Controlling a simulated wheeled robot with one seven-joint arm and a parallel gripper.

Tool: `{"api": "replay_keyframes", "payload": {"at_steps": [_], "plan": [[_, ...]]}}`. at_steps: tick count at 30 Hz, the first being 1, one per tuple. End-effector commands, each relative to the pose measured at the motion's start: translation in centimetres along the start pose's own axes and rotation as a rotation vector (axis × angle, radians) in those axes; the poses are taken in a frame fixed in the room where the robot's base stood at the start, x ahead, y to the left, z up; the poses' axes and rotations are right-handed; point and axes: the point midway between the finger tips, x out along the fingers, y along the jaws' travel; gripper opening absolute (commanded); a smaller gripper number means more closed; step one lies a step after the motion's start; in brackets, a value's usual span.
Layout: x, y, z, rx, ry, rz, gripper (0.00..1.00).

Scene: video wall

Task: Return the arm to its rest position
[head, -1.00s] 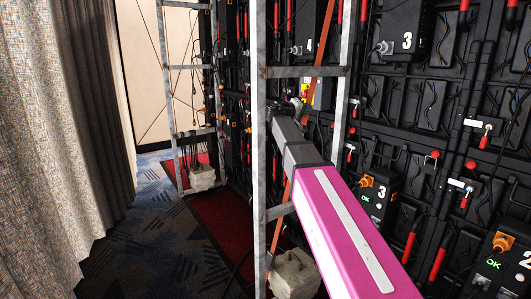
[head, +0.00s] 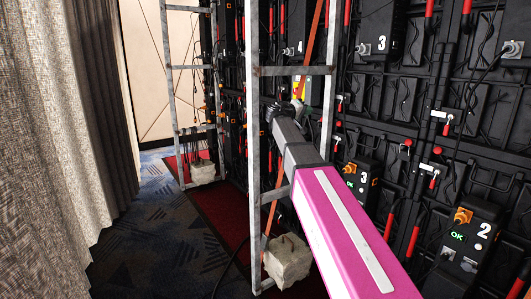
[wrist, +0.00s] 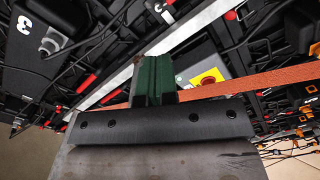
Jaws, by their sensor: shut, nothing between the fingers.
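My arm, with a magenta link, reaches forward from the lower right in the head view. My gripper (head: 290,108) is at its far end, small and partly hidden, in front of the metal ladder frame (head: 255,150) and close to it. In the wrist view my gripper (wrist: 153,80) shows its green finger pads pressed together, with nothing between them. An orange strap (wrist: 250,82) runs behind the fingers.
The black back of the video wall (head: 410,120) fills the right side, with cables, red handles and numbered boxes (head: 476,235). A concrete block (head: 288,260) sits at the ladder's foot. A grey curtain (head: 60,130) hangs at the left. Carpet (head: 160,250) lies clear between.

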Motion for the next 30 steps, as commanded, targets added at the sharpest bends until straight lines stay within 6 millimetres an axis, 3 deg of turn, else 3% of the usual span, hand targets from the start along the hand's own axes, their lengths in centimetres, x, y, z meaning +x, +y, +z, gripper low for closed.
{"api": "replay_keyframes", "payload": {"at_steps": [10, 17, 23, 30], "plan": [[0.4, -3.6, 3.8, -0.015, -0.049, -0.089, 0.0], [0.6, -7.6, 8.4, -0.031, -0.109, -0.198, 0.0], [0.1, -12.9, 15.1, -0.049, -0.199, -0.353, 0.0], [-2.5, -20.7, 26.6, -0.062, -0.364, -0.625, 0.0]]}}
